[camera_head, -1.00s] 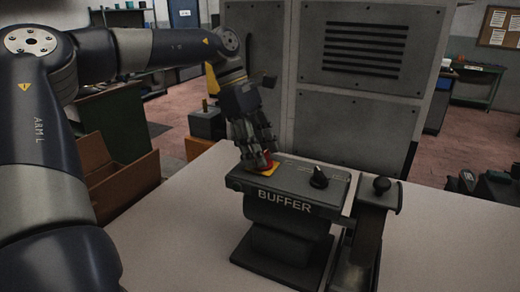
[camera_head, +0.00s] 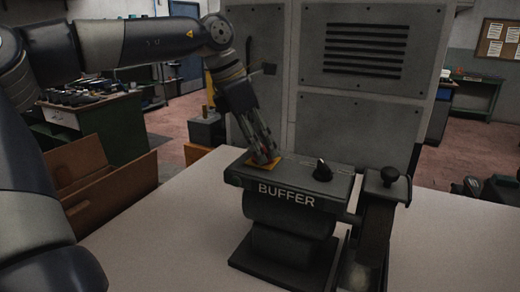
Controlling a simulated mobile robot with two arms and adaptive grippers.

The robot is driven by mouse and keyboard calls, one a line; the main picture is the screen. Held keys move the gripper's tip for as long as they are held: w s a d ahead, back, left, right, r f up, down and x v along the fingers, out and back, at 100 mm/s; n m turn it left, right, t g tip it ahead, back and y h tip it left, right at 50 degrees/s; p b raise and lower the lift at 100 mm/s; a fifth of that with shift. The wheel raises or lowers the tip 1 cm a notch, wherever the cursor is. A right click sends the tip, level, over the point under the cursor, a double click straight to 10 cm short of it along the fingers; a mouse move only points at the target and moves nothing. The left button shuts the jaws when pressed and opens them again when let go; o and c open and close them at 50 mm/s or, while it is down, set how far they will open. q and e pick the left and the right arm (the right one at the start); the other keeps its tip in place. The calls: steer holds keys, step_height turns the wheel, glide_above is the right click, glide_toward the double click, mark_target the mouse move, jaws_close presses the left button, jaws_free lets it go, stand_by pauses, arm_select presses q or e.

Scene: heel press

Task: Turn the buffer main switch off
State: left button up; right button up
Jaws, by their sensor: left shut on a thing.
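The buffer control box (camera_head: 250,177), dark grey with BUFFER on its front, stands on a pedestal on the pale table. At the left of its top is a yellow plate (camera_head: 257,173); the red part on it is now hidden by my fingers. My left gripper (camera_head: 265,158) comes down on this plate from above, tilted, shut on the part there. How that part is turned cannot be seen. A black knob (camera_head: 322,171) stands further right on the same box top, apart from the gripper. My right gripper is not in view.
A tall grey cabinet (camera_head: 360,120) rises behind. An open brown box (camera_head: 112,190) is at the left. The table front (camera_head: 450,250) is clear at the right.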

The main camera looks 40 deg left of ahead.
arm_select(q)
steer(key=shift+n, duration=0.6)
steer(key=o, duration=1)
steer(key=shift+o, duration=0.2)
steer(key=v, duration=1.2)
steer(key=shift+d, duration=0.2)
